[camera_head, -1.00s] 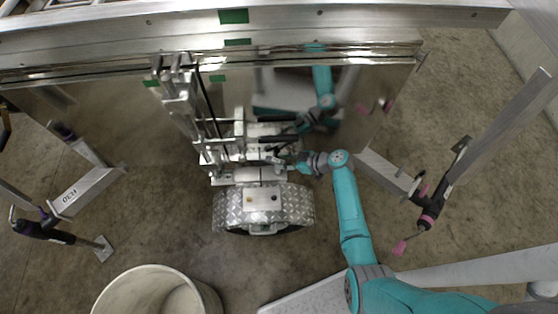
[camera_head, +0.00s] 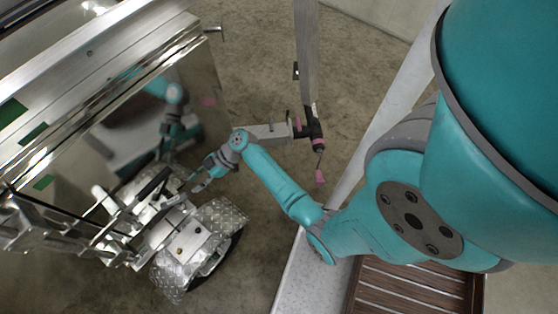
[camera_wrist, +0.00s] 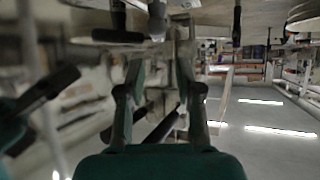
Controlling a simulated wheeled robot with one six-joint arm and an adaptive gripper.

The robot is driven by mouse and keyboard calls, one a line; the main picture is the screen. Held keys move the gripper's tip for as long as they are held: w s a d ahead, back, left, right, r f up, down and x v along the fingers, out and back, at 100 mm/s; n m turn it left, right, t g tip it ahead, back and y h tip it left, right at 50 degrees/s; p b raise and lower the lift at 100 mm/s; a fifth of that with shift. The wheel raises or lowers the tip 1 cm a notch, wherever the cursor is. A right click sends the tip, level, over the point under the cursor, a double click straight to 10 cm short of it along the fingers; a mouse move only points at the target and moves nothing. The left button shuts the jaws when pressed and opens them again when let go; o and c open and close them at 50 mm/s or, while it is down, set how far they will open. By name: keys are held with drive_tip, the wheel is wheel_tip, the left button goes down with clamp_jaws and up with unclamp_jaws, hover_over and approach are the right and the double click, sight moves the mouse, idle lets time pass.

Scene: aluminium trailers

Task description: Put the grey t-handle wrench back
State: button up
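My gripper (camera_head: 199,184) is at the left of centre in the head view, beside the shiny metal trailer panel and above the trailer's wheel mechanism. In the wrist view its two fingers (camera_wrist: 158,58) stand apart, with blurred background visible between them. They look open and empty, though the blur hides fine detail. I cannot pick out the grey t-handle wrench with certainty in either view. The pale metal parts near my fingertips cannot be told apart from the trailer's fittings.
The trailer's wheel under a tread-plate fender (camera_head: 205,240) lies just below my gripper. The mirror-like panel (camera_head: 200,90) reflects my arm. A metal leg with a pink-ended crank (camera_head: 316,145) stands to the right. A slatted brown surface (camera_head: 415,287) is at the bottom right.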

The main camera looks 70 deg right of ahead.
drive_tip(key=s+a+f+m+h, duration=0.3)
drive_tip(key=s+a+f, duration=0.1)
drive_tip(key=s+f, duration=0.15)
drive_tip(key=s+a+r+m+t+h, duration=0.1)
drive_tip(key=s+a+m+h, duration=0.1)
drive_tip(key=s, duration=0.6)
drive_tip(key=s+a+r+m+h, duration=0.1)
drive_tip(key=s+r+m+h, duration=0.15)
drive_tip(key=s, duration=0.65)
drive_tip(key=s+r+t, duration=0.2)
drive_tip(key=s+r, duration=0.2)
drive_tip(key=r, duration=0.5)
drive_tip(key=s+r+m+t+h, duration=0.1)
drive_tip(key=s+r+t, duration=0.1)
drive_tip(key=s+r, duration=0.3)
drive_tip(key=s+r+m+t, duration=0.1)
drive_tip(key=s+r, duration=0.3)
drive_tip(key=r, duration=0.9)
drive_tip(key=shift+s+a+r+t+h, duration=0.2)
drive_tip(key=shift+s+a+t+h, duration=0.15)
drive_tip(key=shift+t, duration=0.15)
